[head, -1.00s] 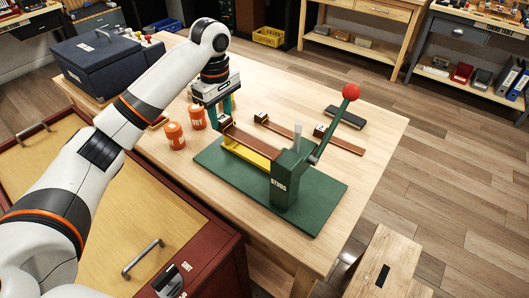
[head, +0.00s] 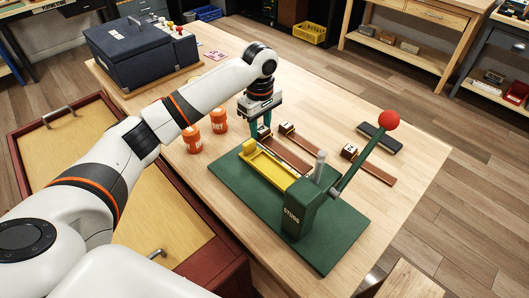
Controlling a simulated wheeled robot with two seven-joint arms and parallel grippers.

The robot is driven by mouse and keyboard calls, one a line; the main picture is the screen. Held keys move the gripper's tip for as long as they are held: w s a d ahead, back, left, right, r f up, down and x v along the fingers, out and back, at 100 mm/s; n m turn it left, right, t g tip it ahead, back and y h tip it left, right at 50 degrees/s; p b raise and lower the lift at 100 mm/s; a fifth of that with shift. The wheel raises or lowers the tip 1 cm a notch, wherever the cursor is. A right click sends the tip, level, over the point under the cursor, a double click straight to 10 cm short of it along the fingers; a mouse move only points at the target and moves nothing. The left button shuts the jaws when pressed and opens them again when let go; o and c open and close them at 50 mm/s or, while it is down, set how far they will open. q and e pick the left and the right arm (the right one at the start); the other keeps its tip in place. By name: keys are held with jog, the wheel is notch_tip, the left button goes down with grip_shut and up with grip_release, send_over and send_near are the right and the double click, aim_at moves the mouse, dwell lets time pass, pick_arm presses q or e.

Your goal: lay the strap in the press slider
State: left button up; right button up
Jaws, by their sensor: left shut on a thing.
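My left gripper (head: 262,130) is shut on one end of a brown strap (head: 286,154), the end with the small buckle. The strap stretches away from the gripper toward the press post, above and right of the yellow press slider (head: 268,171) in the picture. The slider is a long open tray on the green press (head: 230,181), and its far end shows bare. The strap's height over the press is hard to tell. Part of the slider near the post is hidden. My right gripper is not in view.
Another strap (head: 304,143) and a third strap (head: 375,171) lie on the table to the right. The press lever with its red knob (head: 389,119) rises at the right. Two orange jars (head: 192,140) stand left of the gripper. A dark pad (head: 380,138) lies further back.

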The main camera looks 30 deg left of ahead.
pick_arm(q)
notch_tip(320, 180, down, 5)
jog(key=shift+w+f, duration=0.1)
jog(key=shift+w, duration=0.05)
jog(key=shift+f, duration=0.55)
notch_tip(320, 180, down, 4)
jog(key=shift+f, duration=0.15)
jog(key=o, duration=1.1)
jog(key=shift+c, duration=0.2)
